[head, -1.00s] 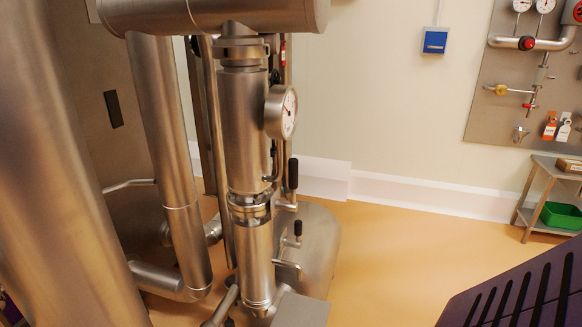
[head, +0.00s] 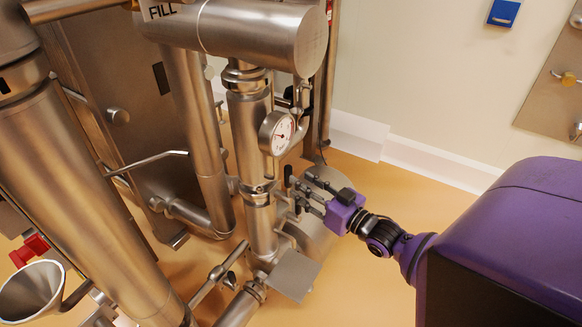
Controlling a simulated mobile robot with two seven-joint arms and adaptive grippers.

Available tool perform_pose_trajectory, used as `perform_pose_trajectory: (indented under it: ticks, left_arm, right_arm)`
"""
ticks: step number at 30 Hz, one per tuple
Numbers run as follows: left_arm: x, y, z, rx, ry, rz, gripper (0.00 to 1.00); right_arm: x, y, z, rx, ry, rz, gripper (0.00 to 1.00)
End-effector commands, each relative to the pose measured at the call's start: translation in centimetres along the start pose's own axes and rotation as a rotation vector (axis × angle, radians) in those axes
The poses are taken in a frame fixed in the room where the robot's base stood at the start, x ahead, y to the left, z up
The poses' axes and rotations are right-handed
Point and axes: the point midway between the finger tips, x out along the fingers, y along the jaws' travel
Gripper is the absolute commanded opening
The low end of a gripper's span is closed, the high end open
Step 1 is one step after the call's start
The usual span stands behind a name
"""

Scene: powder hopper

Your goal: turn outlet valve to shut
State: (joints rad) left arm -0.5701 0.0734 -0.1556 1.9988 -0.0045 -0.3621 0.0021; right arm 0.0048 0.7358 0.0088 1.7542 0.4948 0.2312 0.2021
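Steel pipework with a vertical pipe (head: 262,228) stands at the centre of the head view. A valve lever with a black grip (head: 288,176) stands upright beside it, below the round gauge (head: 277,132). I cannot tell for sure that this is the outlet valve, and no label for it can be read. My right gripper (head: 306,191) comes in from the right, its purple body just right of the lever. Its dark fingers are spread apart and point left toward the lever, with no clear contact visible. The fingers partly cover the fittings behind them. My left gripper is not in view.
A large pipe marked FILL (head: 250,30) crosses above. A grey plate (head: 293,274) sits below the gripper. A funnel (head: 32,292) and a red part (head: 28,250) are at the lower left. Orange floor (head: 375,185) is open between the pipework and the wall.

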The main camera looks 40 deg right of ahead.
Motion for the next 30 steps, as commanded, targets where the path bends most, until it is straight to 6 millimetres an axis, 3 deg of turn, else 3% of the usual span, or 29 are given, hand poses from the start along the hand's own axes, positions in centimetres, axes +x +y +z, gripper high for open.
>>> perform_pose_trajectory:
  ticks: [12, 23, 30]
  left_arm:
    - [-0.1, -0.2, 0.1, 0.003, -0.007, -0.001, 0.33]
    - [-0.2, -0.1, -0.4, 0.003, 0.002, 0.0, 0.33]
    - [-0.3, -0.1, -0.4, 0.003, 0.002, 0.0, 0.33]
  right_arm:
    - [6.1, -0.1, 0.2, -0.001, -0.002, -0.001, 0.37]
    - [6.8, -0.1, 0.3, -0.001, -0.004, 0.0, 0.37]
    - [6.8, -0.1, 0.3, -0.001, -0.004, 0.0, 0.08]
